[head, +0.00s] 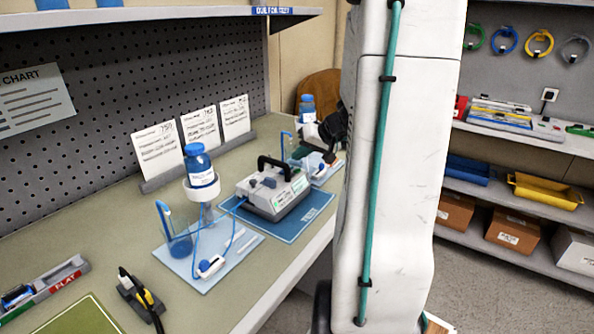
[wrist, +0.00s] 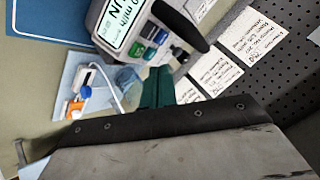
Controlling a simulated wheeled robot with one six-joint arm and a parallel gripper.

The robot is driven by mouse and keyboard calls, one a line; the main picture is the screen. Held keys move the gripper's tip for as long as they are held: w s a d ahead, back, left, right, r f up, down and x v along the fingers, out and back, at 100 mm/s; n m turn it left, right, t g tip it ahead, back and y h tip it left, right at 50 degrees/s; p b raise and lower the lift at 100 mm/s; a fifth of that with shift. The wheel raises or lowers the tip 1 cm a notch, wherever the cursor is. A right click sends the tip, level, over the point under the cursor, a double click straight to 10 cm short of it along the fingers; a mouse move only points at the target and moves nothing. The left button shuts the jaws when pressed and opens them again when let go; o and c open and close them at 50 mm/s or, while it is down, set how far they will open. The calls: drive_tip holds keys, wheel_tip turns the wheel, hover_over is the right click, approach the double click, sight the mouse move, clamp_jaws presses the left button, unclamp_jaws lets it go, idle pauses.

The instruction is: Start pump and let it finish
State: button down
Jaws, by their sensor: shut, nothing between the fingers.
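The infusion pump (head: 272,190) is a grey and white box with a black carry handle, standing on a blue mat (head: 300,222). In the wrist view the pump (wrist: 98,12) shows at the top, upside down and cut off. Its lit display (wrist: 125,20) carries large letters of which "UN" and "ml/h" can be read. Green and blue buttons (wrist: 147,42) sit beside the display. My gripper (wrist: 158,74) has its teal fingers shut and empty, just off the button side of the pump; I cannot tell whether they touch it.
A blue bottle (head: 201,168) on a stand and a beaker (head: 175,232) with tubing stand on a pale tray left of the pump. Another blue bottle (head: 307,108) stands behind. Written cards (head: 157,150) lean along the back. A cable holder (head: 138,293) is at the front left.

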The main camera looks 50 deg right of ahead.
sight(300, 174)
wheel_tip(300, 174, up, 4)
drive_tip(key=shift+f, duration=0.2)
idle(0.9)
drive_tip(key=shift+s+a+m, duration=0.1)
drive_tip(key=shift+a+m, duration=0.1)
drive_tip(key=shift+m, duration=0.2)
drive_tip(key=s+a+r+n+g, duration=0.1)
drive_tip(key=s+a+n+g, duration=0.1)
drive_tip(key=s+a, duration=0.4)
drive_tip(key=s+a+r+n+g+h, duration=0.1)
drive_tip(key=s+a+n+g, duration=0.2)
drive_tip(key=a, duration=1.4)
drive_tip(key=s+a+r+n+g, duration=0.2)
drive_tip(key=s+a, duration=0.7)
drive_tip(key=a, duration=0.2)
drive_tip(key=shift+a+n+g+h, duration=0.2)
drive_tip(key=shift+n+g+h, duration=0.1)
drive_tip(key=shift+n, duration=0.1)
